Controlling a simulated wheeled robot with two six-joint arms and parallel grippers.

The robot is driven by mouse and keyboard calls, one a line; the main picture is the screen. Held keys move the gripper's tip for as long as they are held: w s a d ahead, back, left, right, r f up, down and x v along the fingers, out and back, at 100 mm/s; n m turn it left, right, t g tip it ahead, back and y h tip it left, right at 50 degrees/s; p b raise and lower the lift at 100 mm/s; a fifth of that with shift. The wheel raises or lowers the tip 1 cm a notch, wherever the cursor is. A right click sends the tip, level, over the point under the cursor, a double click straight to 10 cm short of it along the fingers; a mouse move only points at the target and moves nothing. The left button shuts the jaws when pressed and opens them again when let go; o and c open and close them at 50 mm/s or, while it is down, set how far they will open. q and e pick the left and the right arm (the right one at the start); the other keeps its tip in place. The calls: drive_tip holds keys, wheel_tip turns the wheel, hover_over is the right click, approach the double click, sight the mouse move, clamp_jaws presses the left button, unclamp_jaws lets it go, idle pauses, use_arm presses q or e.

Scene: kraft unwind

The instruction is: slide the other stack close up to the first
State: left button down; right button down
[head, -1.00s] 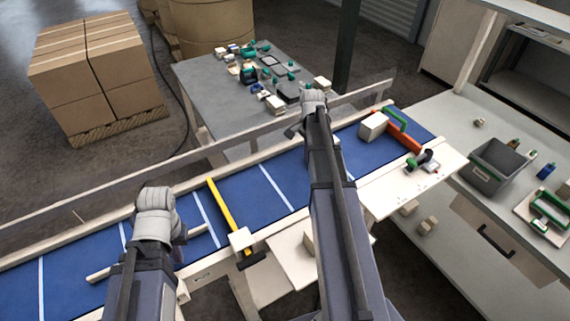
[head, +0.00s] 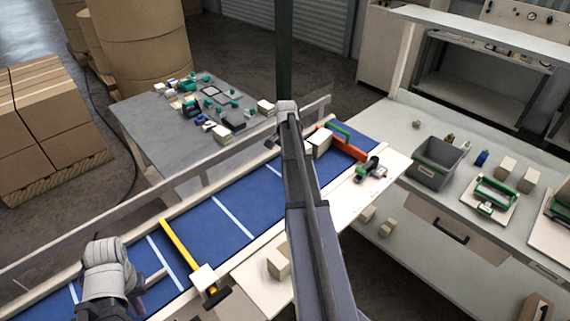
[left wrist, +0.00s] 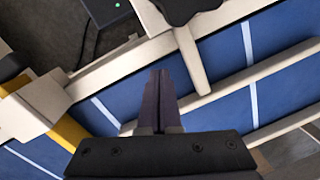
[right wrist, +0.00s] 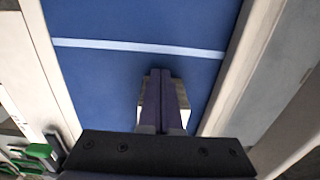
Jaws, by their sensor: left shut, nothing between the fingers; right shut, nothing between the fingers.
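A cream stack (head: 320,143) stands on the blue belt near the orange bar (head: 343,146). My right gripper (right wrist: 165,73) is shut and empty over the belt. In the right wrist view a pale block-like thing (right wrist: 147,103) shows on both sides of its fingers; whether they touch it I cannot tell. In the head view my right arm hides part of the belt beside the cream stack. My left gripper (left wrist: 158,75) is shut and empty above the near end of the belt, by a pale rail (left wrist: 190,60). Which stack counts as the first is not clear.
A yellow bar (head: 186,247) crosses the belt, with a pale block at its near end. Another cream block (head: 278,262) stands on a side shelf. The right bench has a grey bin (head: 438,165) and two cream stacks (head: 506,167). Belt rails run along both sides.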

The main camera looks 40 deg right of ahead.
wheel_tip(320, 180, up, 8)
drive_tip(key=p, duration=0.7)
drive_tip(key=shift+p, duration=0.35)
drive_tip(key=shift+a+f, duration=0.1)
